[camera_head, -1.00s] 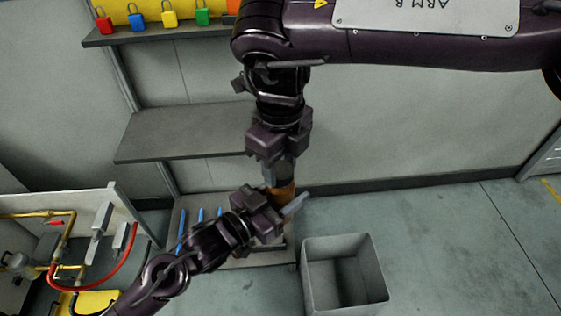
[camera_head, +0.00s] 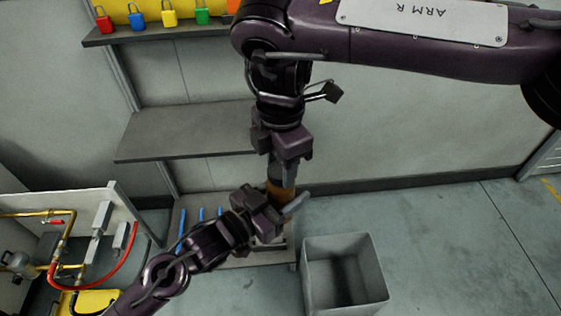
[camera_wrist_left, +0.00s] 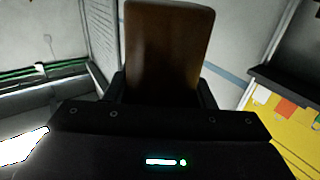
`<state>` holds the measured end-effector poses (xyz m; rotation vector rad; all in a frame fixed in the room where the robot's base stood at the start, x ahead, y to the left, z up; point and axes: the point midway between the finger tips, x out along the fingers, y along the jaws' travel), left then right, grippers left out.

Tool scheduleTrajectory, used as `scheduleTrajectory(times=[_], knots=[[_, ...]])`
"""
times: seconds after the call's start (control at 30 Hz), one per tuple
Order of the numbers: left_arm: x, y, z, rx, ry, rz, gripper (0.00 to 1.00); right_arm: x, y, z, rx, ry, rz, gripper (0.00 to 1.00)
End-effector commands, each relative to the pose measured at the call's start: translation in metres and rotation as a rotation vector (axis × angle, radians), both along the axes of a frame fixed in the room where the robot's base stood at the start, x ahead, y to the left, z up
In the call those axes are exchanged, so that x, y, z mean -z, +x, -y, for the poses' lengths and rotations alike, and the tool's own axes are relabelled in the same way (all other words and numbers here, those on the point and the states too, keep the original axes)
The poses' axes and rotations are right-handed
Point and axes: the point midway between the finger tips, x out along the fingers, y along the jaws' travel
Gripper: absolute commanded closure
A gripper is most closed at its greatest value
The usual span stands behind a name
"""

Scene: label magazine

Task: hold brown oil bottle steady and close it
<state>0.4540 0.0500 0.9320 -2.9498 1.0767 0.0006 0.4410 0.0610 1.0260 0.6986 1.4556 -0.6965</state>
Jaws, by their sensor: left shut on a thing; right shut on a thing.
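The brown oil bottle (camera_head: 280,191) stands over the low shelf in the head view, mostly hidden by my grippers. Its brown side fills the middle of the left wrist view (camera_wrist_left: 167,50), between the two fingers. My left gripper (camera_head: 277,206) comes in from the lower left and is shut on the bottle's body. My right gripper (camera_head: 283,170) comes down from above and is shut at the bottle's top. The cap is hidden there, so I cannot tell how it sits.
An open grey bin (camera_head: 345,240) stands on the floor to the right. An empty grey shelf (camera_head: 180,133) is behind on the left, with coloured padlocks (camera_head: 170,17) above. Blue sticks (camera_head: 201,214) stand left of my grippers. Piping (camera_head: 60,220) is at far left.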

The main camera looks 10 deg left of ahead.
Motion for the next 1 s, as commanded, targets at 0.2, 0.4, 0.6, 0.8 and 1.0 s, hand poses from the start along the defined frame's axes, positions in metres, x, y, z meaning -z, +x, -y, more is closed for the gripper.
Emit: scheduleTrajectory(times=[0.2,0.4,0.6,0.8,1.0], knots=[[-0.0003,-0.0001,-0.0001,0.000,-0.001,0.001,1.00,0.0002,0.0006,0.0001,0.494,0.001,0.002,0.86],[-0.0003,0.0000,0.0000,0.000,-0.001,0.001,1.00,0.0005,0.0007,-0.0003,0.951,0.001,0.001,0.86],[-0.0003,-0.0001,0.0002,0.001,-0.001,0.001,1.00,0.0007,0.0008,-0.0006,1.327,0.003,0.001,0.86],[-0.0003,-0.0003,0.0003,0.001,-0.001,0.001,1.00,0.0007,0.0007,-0.0008,1.337,0.003,0.001,0.55],[-0.0004,-0.0001,0.0002,0.001,-0.001,0.001,1.00,0.0007,0.0005,-0.0008,1.335,0.002,0.000,0.33]])
